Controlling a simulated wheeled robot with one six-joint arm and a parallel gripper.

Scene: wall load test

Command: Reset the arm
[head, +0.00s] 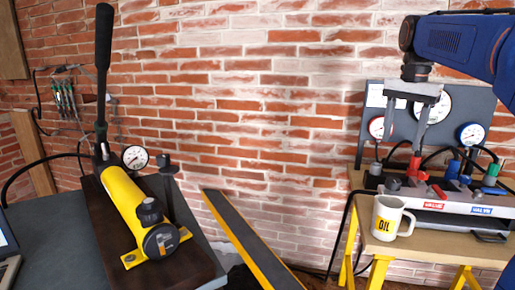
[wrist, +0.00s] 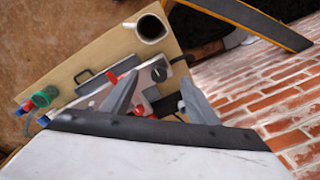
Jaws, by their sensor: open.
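My blue arm (head: 450,42) reaches in from the upper right in the head view. My gripper (head: 404,140) hangs from it, fingers down, in front of the gauge panel and above the valve block (head: 440,200). In the wrist view my gripper (wrist: 158,88) has its two grey fingers spread apart with nothing held between them. A red valve part (head: 416,166) shows just below the fingers in the head view. I cannot tell whether a finger touches it.
A white OIL mug (head: 386,217) stands on the wooden table at the block's left; it shows in the wrist view (wrist: 151,30). A yellow hand pump (head: 135,210) with an upright black lever stands left. A yellow-edged beam (head: 245,240) slants between. Black hoses run around the block.

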